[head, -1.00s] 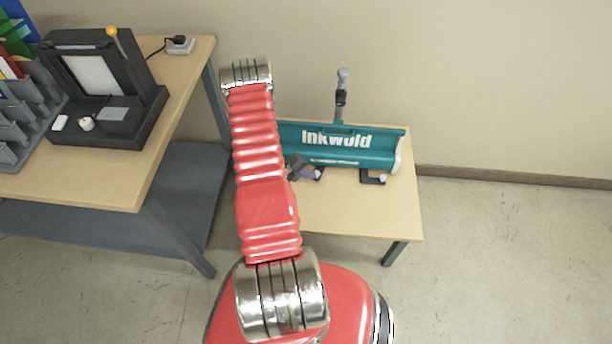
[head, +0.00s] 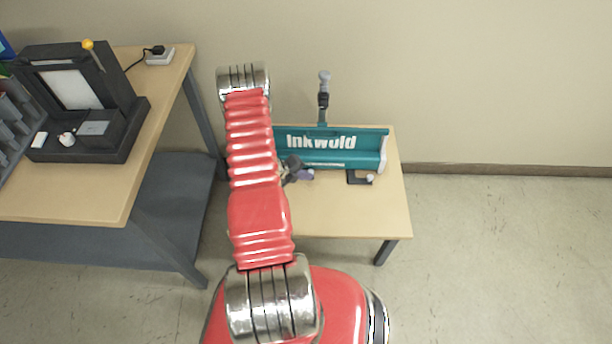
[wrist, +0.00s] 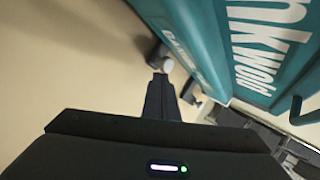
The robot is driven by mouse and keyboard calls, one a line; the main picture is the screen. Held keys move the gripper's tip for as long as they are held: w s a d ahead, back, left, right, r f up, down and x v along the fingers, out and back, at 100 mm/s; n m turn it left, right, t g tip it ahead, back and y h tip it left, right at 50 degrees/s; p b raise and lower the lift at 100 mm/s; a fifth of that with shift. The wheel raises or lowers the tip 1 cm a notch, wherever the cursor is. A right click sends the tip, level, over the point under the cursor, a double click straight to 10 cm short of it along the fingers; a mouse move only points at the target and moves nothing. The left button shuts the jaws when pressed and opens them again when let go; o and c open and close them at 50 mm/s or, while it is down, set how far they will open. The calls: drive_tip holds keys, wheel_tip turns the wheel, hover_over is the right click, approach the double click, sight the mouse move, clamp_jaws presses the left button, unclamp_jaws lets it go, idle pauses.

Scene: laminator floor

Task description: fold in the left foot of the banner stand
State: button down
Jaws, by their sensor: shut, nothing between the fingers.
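The teal banner stand (head: 335,152), lettered "Inkwold", lies along a low wooden table. Its left foot (head: 305,174) shows at the lower left of its case, partly hidden by my gripper (head: 292,172). The right foot (wrist: 190,93) shows beyond the fingers.
A grey pole (head: 323,98) stands up behind the case. The low table's (head: 345,215) front is clear. At left, a taller workbench (head: 95,195) holds a black laminator-like machine (head: 100,140) and a plug block (head: 160,57). Open floor lies to the right.

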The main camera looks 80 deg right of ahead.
drive_tip(key=shift+w+a+r, duration=0.1)
drive_tip(key=shift+w+a, duration=0.1)
drive_tip(key=shift+a, duration=0.2)
drive_tip(key=a, duration=0.2)
drive_tip(key=w+a, duration=0.1)
drive_tip(key=shift+a+r, duration=0.15)
drive_tip(key=shift+r, duration=0.15)
drive_tip(key=w+a+r, duration=0.2)
drive_tip(key=a+r, duration=0.4)
drive_tip(key=r, duration=0.1)
drive_tip(key=shift+r, duration=0.15)
idle(0.3)
